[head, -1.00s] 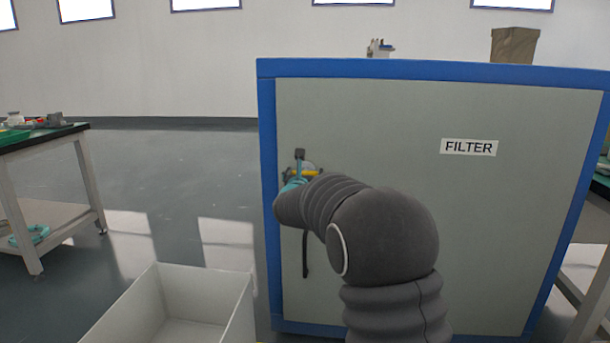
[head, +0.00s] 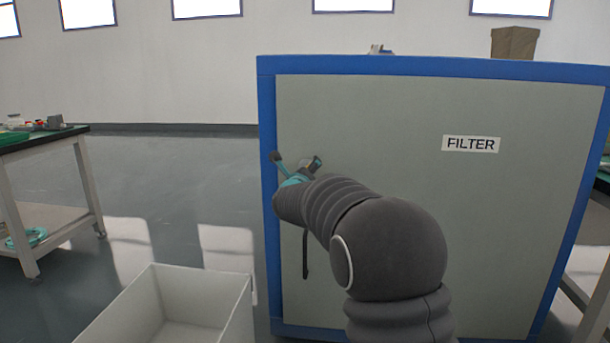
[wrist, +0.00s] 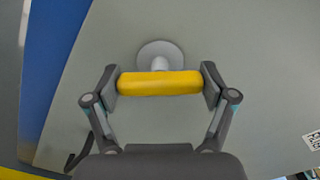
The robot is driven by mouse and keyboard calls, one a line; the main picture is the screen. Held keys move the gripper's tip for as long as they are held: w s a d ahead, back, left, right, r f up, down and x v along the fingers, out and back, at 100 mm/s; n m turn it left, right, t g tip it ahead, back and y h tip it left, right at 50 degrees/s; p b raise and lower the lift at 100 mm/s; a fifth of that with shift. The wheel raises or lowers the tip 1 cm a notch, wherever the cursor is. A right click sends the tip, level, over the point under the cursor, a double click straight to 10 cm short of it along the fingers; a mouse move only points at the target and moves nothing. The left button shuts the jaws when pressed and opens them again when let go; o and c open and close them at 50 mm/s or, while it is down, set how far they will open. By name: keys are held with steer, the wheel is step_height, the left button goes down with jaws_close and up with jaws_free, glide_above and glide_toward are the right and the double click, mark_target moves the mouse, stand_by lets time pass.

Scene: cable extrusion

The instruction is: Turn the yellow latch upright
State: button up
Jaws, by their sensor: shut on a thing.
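The yellow latch (wrist: 160,83) is a rounded bar on a round grey mount (wrist: 160,55) on the cabinet's grey door. In the wrist view it lies across, between the two fingers of my gripper (wrist: 160,84), which is shut on its two ends. The wrist view itself is tilted against the door. In the head view my gripper (head: 296,167) is at the upper left of the door, its fingers slanted. There the latch is mostly hidden by the gripper and my arm.
The cabinet has a blue frame (head: 430,67) and a FILTER label (head: 471,144). A dark vertical strip (head: 305,254) hangs on the door below my gripper. An open white bin (head: 196,287) stands on the floor at lower left. A workbench (head: 40,138) stands farther left.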

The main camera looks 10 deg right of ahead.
steer(key=n, duration=0.4)
steer(key=shift+n, duration=0.3)
steer(key=n+p, duration=0.1)
steer(key=n, duration=0.3)
steer(key=shift+n+p, duration=0.4)
steer(key=shift+f, duration=0.1)
steer(key=o, duration=1)
steer(key=v, duration=1.2)
